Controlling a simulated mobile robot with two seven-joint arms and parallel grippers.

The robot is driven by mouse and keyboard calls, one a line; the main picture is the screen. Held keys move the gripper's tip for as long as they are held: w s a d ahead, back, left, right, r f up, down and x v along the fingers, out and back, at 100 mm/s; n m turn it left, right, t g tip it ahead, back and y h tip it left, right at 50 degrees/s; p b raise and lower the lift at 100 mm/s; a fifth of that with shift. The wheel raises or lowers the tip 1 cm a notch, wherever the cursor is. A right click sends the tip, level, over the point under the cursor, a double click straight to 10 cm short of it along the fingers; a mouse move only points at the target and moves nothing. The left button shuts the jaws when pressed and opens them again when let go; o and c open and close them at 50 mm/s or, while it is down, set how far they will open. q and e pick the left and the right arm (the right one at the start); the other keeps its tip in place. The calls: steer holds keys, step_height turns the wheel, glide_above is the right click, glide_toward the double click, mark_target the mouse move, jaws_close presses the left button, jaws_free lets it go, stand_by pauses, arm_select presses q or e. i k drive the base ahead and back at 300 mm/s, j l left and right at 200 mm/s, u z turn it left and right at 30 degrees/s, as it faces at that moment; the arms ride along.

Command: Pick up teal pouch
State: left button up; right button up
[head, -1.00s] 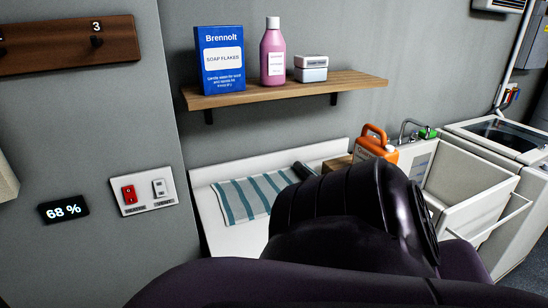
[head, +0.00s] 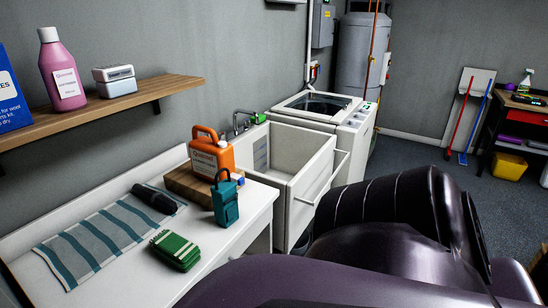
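The teal pouch (head: 225,201) stands upright with a loop handle on top, near the right end of the white counter (head: 145,283). It is just in front of the orange jug (head: 211,155) and the wooden block (head: 190,187) under that jug. Part of my own dark purple arm fills the lower right of the head view, to the right of the pouch and apart from it in the picture. Neither of my grippers shows in the head view.
A green pack (head: 175,250), a striped towel (head: 97,245) and a dark cylinder (head: 154,198) lie on the counter left of the pouch. A white sink (head: 297,148) and a top-loading washer (head: 318,104) stand behind. A wooden shelf (head: 125,104) overhangs at left.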

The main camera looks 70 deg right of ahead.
mark_target(224, 194)
steer(key=z, duration=1.9)
steer(key=i+l, duration=0.2)
steer(key=l, duration=0.15)
steer(key=i+l, duration=0.45)
steer(key=l, duration=0.25)
steer(key=l+u, duration=0.1)
steer(key=u, duration=0.25)
steer(key=i+l+u, duration=0.1)
steer(key=u, duration=0.25)
steer(key=l+u, duration=0.3)
steer(key=i+j, duration=0.05)
steer(key=j, duration=0.05)
